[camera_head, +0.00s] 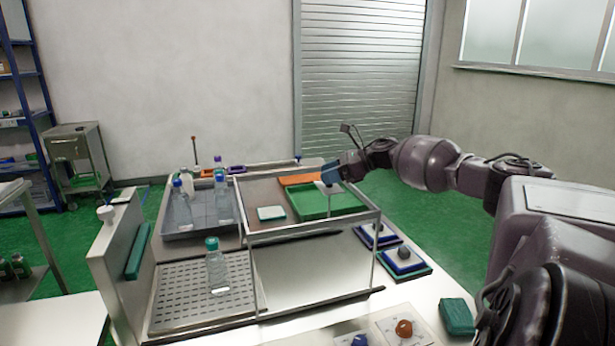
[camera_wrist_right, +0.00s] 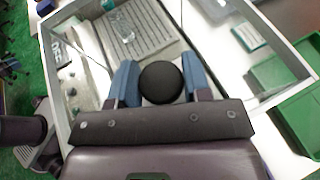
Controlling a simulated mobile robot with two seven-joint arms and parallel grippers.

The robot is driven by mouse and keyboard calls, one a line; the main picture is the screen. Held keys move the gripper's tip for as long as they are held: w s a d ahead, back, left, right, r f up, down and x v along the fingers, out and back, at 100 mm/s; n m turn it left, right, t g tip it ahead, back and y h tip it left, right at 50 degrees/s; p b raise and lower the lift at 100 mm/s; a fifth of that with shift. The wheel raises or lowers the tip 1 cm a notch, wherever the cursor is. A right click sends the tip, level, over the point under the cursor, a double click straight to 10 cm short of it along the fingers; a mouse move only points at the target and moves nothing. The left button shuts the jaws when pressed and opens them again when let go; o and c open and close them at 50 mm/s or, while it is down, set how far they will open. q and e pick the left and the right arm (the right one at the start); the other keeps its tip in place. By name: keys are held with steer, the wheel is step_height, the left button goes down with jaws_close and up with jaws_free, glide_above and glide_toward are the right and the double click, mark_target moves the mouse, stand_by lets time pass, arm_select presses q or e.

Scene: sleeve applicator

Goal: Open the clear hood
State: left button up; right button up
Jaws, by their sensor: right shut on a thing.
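The clear hood (camera_head: 315,226) is a pale metal frame with see-through panels on the workstation. Its frame also shows in the right wrist view (camera_wrist_right: 262,101). My right gripper (camera_head: 331,174) reaches in from the right and is over the hood's frame. In the right wrist view, its blue fingers (camera_wrist_right: 160,88) are shut on a round black knob (camera_wrist_right: 161,82), one finger on each side. I cannot tell from the head view how the knob joins the hood. My left gripper is not in view.
A clear bottle with a teal cap (camera_head: 216,272) stands on a perforated tray (camera_head: 180,300). A grey tray (camera_head: 185,229) with bottles and a green tray (camera_head: 340,205) lie behind. Blue-edged pads with knobs (camera_head: 405,264) are at right. A grey upright panel (camera_head: 115,255) borders the left.

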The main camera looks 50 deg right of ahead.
steer(key=shift+s+d, duration=0.3)
steer(key=shift+d, duration=0.2)
steer(key=shift+s+d, duration=0.25)
steer(key=shift+d, duration=0.2)
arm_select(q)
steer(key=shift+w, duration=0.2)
arm_select(e)
steer(key=o, duration=1.2)
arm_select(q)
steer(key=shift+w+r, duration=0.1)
